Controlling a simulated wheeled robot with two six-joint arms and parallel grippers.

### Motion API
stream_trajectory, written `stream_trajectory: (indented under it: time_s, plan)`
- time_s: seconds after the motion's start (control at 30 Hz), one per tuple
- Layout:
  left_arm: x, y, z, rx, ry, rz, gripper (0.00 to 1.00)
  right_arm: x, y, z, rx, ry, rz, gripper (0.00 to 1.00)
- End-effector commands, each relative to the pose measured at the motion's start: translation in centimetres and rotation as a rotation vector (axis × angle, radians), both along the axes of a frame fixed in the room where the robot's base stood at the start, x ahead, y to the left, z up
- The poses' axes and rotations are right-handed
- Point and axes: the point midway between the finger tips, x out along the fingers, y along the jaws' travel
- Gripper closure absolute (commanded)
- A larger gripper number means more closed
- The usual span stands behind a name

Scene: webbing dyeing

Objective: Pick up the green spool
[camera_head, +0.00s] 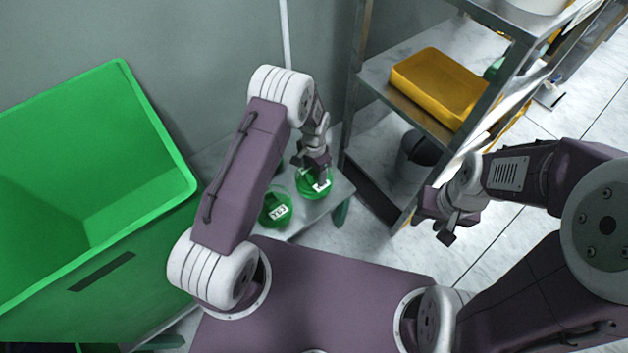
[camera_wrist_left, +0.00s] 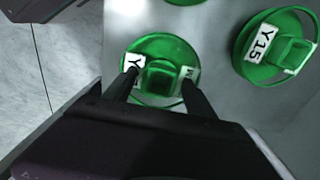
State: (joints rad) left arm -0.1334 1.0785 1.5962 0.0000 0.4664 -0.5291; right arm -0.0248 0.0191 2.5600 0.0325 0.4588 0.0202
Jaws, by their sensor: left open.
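Several green spools with white labels rest on a grey surface. One green spool (camera_head: 314,184) is right under my left gripper (camera_head: 316,162) in the head view. In the left wrist view this spool (camera_wrist_left: 160,52) lies between the two dark fingers of my left gripper (camera_wrist_left: 158,88), which is open around its raised hub. Whether the fingers touch the hub cannot be told. A second green spool (camera_head: 275,207) sits beside it; a spool labelled Y15 (camera_wrist_left: 268,48) is at the right in the wrist view. My right gripper (camera_head: 442,218) hangs away from the spools; its jaw state is unclear.
A large green bin (camera_head: 160,130) stands at the left. A metal shelf (camera_head: 385,70) at the right holds a yellow tray (camera_head: 440,82), with a dark bucket (camera_head: 418,148) lower down. A third spool edge (camera_wrist_left: 185,2) shows at the wrist view's top.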

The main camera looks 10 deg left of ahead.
Motion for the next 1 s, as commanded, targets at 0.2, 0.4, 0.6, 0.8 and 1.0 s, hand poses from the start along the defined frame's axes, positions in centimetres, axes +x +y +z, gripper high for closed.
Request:
stream_trajectory:
  time_s: [0.2, 0.4, 0.6, 0.8, 1.0]
  plan:
    - [0.0, 0.0, 0.1, 0.000, 0.000, 0.000, 0.88, 0.0, 0.0, 0.1, 0.000, 0.000, 0.000, 0.64]
    - [0.0, 0.0, 0.1, 0.000, 0.000, 0.000, 1.00, 0.0, 0.0, 0.1, 0.000, 0.000, 0.000, 0.64]
    - [0.0, 0.0, 0.8, -0.001, -0.001, 0.000, 1.00, 0.0, 0.0, 0.5, 0.000, 0.000, 0.000, 0.64]
    - [0.1, 0.0, 4.1, 0.000, -0.002, 0.000, 1.00, 0.0, 0.0, 2.2, 0.000, 0.000, 0.000, 0.64]
    - [-0.5, -3.8, 6.9, -0.001, -0.001, -0.007, 1.00, 0.0, 0.0, 3.8, 0.000, 0.000, 0.000, 0.64]
